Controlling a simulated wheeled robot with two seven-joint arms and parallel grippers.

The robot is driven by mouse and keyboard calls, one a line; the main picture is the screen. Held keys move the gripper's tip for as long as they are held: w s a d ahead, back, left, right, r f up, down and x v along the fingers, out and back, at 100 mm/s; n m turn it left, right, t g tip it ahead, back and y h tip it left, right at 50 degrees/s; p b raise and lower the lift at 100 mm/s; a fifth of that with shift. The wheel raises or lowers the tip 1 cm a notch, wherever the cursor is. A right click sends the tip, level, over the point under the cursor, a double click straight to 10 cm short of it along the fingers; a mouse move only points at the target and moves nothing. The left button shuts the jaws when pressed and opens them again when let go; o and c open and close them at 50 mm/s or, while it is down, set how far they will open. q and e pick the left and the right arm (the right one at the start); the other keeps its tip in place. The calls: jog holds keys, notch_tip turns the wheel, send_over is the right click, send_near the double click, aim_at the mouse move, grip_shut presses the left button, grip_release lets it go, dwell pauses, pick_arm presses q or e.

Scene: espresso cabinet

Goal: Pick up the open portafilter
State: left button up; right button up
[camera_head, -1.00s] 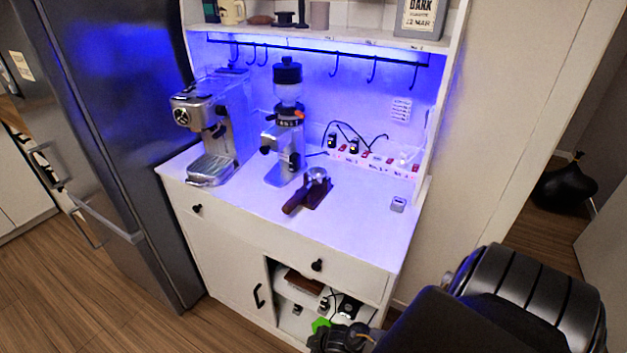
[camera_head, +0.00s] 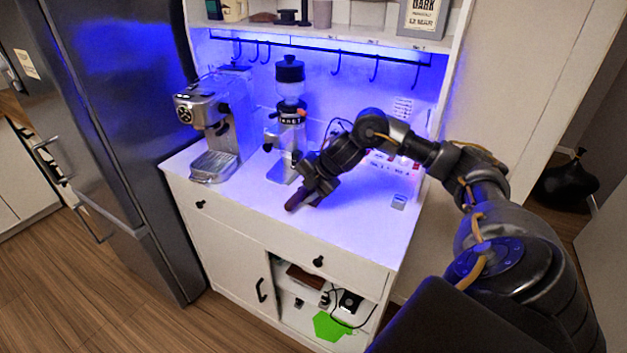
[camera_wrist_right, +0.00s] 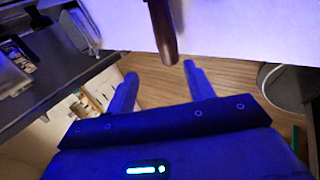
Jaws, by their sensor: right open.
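The open portafilter's dark brown handle (camera_head: 294,202) sticks out toward the cabinet's front edge in the head view. Its metal head is hidden behind my right gripper (camera_head: 308,190), which is over the worktop just right of the handle. In the right wrist view the handle (camera_wrist_right: 163,28) comes down from the top, and its rounded end lies between the tips of my right gripper (camera_wrist_right: 160,70), close to them. The jaws are open and hold nothing; I cannot tell the height gap. My left gripper is out of view.
The grinder (camera_head: 288,125) stands close behind and left of my right gripper. The espresso machine (camera_head: 210,125) is further left. A hook rail (camera_head: 320,48) runs above.

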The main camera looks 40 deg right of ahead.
aim_at(300, 194)
jog(key=s+d+r, duration=0.2)
jog(key=d+r, duration=0.2)
jog(key=shift+h, duration=0.3)
jog(key=shift+s+f+p+x, duration=0.1)
jog(key=shift+p+x, duration=0.2)
jog(key=shift+x, duration=1.2)
jog(key=shift+s+f+p+x, duration=0.15)
jog(key=shift+p+x, duration=0.15)
jog(key=shift+x, duration=1.25)
jog(key=shift+w+d+f, duration=0.1)
jog(key=shift+d, duration=0.05)
jog(key=p+x, duration=0.2)
jog(key=x, duration=0.2)
jog(key=shift+f, duration=0.55)
jog(key=shift+r, duration=0.1)
grip_shut()
